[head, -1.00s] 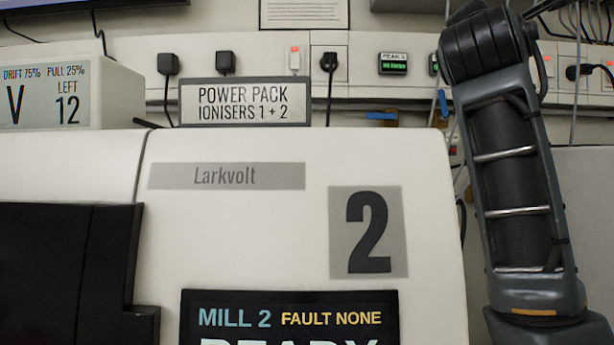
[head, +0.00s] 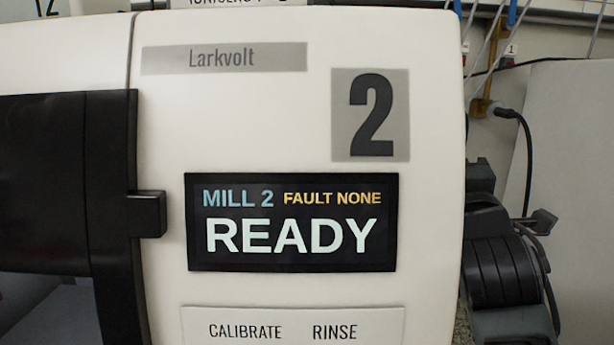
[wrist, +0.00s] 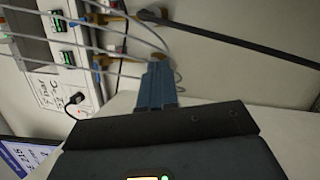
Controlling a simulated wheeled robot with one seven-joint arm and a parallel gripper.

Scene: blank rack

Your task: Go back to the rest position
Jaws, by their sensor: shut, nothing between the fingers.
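My gripper (wrist: 157,72) shows in the wrist view as short blue fingers standing up from its dark body. The fingers are together with nothing between them. Thin cables and a wall panel lie beyond them. In the head view part of my arm shows at the lower right, beside the mill; the gripper is not seen there.
The white mill (head: 285,120) fills most of the head view. Its display (head: 291,222) reads "MILL 2 FAULT NONE READY". A dark door with a handle (head: 147,214) is at its left. A black plug and cable (head: 508,114) hang at the right. A wall panel (wrist: 68,88) shows in the wrist view.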

